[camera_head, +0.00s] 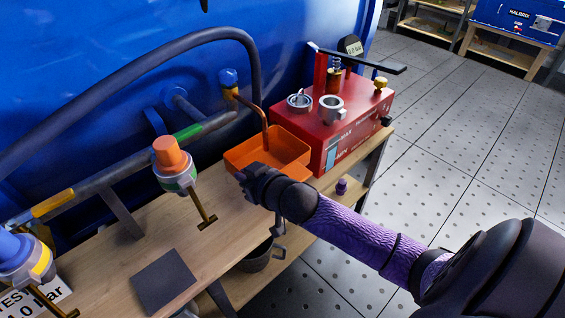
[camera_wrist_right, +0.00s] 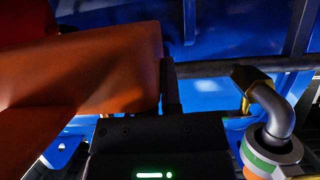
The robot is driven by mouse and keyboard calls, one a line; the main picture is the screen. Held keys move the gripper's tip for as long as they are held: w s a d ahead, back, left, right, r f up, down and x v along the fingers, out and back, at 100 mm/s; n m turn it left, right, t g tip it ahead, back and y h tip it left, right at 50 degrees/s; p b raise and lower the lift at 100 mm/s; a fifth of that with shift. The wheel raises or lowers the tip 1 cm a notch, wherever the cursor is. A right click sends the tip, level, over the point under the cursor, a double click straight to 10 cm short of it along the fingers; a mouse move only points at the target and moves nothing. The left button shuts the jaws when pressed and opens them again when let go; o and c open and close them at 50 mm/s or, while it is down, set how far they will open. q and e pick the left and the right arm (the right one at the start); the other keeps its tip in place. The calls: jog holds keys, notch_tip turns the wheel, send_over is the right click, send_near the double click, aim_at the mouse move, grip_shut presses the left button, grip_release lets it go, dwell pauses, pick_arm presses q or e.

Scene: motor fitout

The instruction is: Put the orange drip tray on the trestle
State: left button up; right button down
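The orange drip tray (camera_head: 283,143) is an open, shallow box at the right part of a wooden-topped bench (camera_head: 130,262), which may be the trestle. It is beside a red machine and below a copper spout. I cannot tell whether it rests on the wood or is slightly above it. My right gripper (camera_head: 245,181) is at the tray's near left corner. In the right wrist view, the tray's orange wall (camera_wrist_right: 110,70) fills the left side, close against a dark finger (camera_wrist_right: 172,88). The other finger is hidden, so its grip is unclear. My left gripper is out of view.
A red machine (camera_head: 345,125) stands right of the tray. A blue tank (camera_head: 90,70) with pipes and an orange-capped valve (camera_head: 172,155) lies behind. A dark square pad (camera_head: 165,280) lies on the wood. A dark bucket (camera_head: 258,258) and a purple item (camera_head: 341,187) sit lower down. Floor at right is clear.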

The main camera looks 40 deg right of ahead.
jog(key=f+b, duration=0.3)
jog(key=f, duration=0.2)
jog(key=f+b, duration=0.3)
jog(key=f, duration=0.2)
jog(key=shift+a+f, duration=0.2)
jog(key=shift+f, duration=0.1)
jog(key=shift+r, duration=0.25)
jog(key=shift+f, duration=0.2)
jog(key=c, duration=0.8)
grip_release()
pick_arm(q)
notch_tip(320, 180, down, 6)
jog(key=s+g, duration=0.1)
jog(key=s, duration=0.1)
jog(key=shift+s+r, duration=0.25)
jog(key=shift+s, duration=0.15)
